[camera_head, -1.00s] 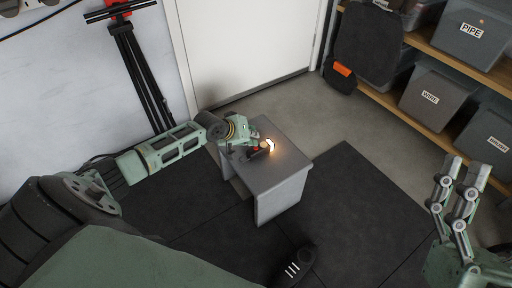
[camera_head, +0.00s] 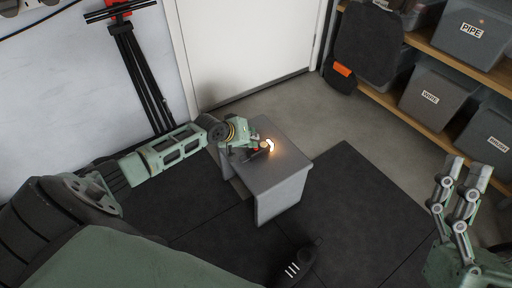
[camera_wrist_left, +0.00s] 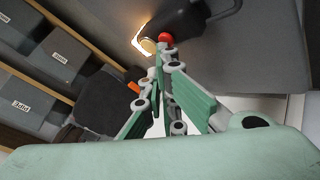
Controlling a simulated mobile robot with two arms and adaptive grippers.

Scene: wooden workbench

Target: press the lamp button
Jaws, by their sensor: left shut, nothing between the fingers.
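The lamp (camera_head: 269,146) is a small dark unit with a glowing light, on top of the grey table. In the left wrist view the lamp's black body (camera_wrist_left: 192,22) shows at the top, with its lit face to the left. The round red button (camera_wrist_left: 166,37) sits on the lamp's near side. My left gripper (camera_wrist_left: 161,52) is shut and empty, its tips right at the button; I cannot tell whether they touch. In the head view my left gripper (camera_head: 256,150) partly hides the lamp. My right gripper (camera_head: 466,165) is open and empty, far right.
The small grey table (camera_head: 283,180) stands on dark floor mats. A white door (camera_head: 245,50) is behind it. Shelves with labelled bins (camera_head: 432,98) stand at the right, and a black tripod stand (camera_head: 140,75) leans by the left wall.

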